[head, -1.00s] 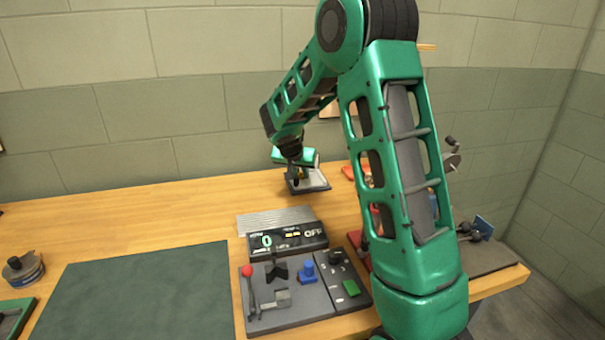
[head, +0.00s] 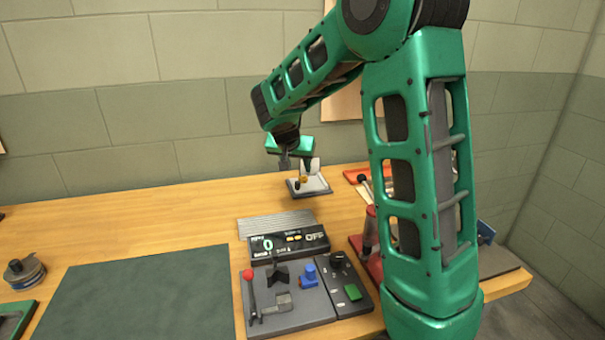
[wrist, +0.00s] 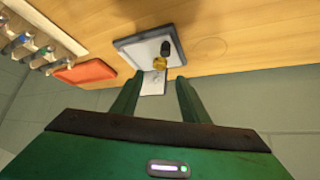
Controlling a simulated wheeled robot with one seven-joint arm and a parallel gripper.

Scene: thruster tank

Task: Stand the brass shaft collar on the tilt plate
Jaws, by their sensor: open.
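The tilt plate (head: 318,187) is a small grey plate with a dark rim at the back of the bench; it also shows in the wrist view (wrist: 135,50). A small brass piece, which looks like the shaft collar (head: 303,179), is on it beside a black knob. In the wrist view the brass collar (wrist: 160,63) sits just below that knob. Its exact pose is too small to tell. My gripper (head: 284,168) is open and empty, above and slightly left of the plate. In the wrist view its fingers (wrist: 157,88) are apart, with the collar beyond their tips.
A control panel (head: 290,300) with a red-knobbed lever and a display (head: 288,242) reading 0 and OFF stands in front. A green mat (head: 140,295) lies left. A red tray (wrist: 87,72) and a rack of bottles (wrist: 35,38) are near the plate. The back-left bench is clear.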

